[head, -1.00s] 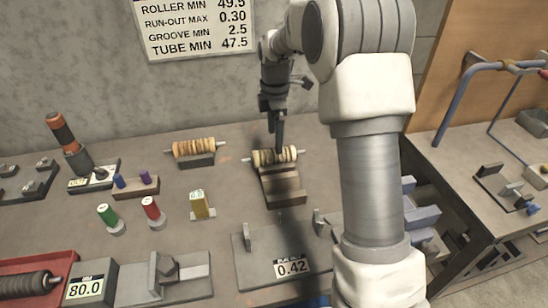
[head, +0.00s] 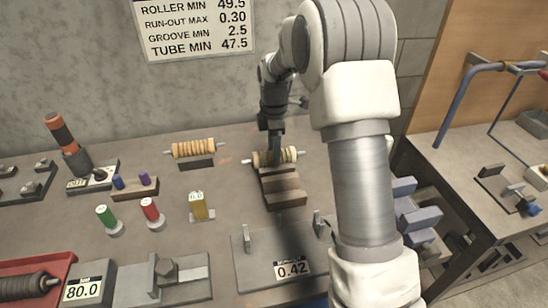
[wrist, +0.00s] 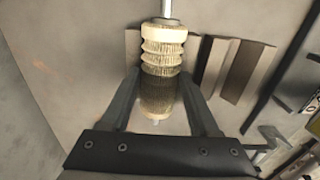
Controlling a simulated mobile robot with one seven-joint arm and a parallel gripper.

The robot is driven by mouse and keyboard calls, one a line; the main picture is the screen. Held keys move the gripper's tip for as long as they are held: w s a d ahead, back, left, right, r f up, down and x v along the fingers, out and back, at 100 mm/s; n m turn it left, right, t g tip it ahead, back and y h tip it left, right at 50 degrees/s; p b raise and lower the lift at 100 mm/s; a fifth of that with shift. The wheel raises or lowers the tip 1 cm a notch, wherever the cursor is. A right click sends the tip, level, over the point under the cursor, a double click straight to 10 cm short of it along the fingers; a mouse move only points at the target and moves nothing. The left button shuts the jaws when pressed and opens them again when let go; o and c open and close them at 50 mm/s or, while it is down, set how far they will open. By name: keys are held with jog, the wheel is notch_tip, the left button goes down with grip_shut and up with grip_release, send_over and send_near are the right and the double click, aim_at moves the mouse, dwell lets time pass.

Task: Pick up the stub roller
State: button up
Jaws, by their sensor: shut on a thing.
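A cream ribbed roller (head: 289,155) with thin metal shaft ends lies across the far end of a dark stepped block. I cannot tell from any marking whether it is the stub roller. My gripper (head: 276,161) points down onto its middle. In the wrist view the ribbed roller (wrist: 163,50) lies between the two fingers of my gripper (wrist: 160,82), which are shut on it. Its pale end and shaft stick out beyond the fingers. I cannot tell whether it is clear of the block.
A similar ribbed roller (head: 193,149) rests on a stand to the left. The stepped block (head: 282,183) is under and in front of my gripper. Green (head: 106,217) and red (head: 151,210) spools, a yellow block (head: 198,206) and a gauge plate (head: 270,262) stand nearer.

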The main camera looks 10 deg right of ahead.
grip_shut()
jog(key=shift+r, duration=0.1)
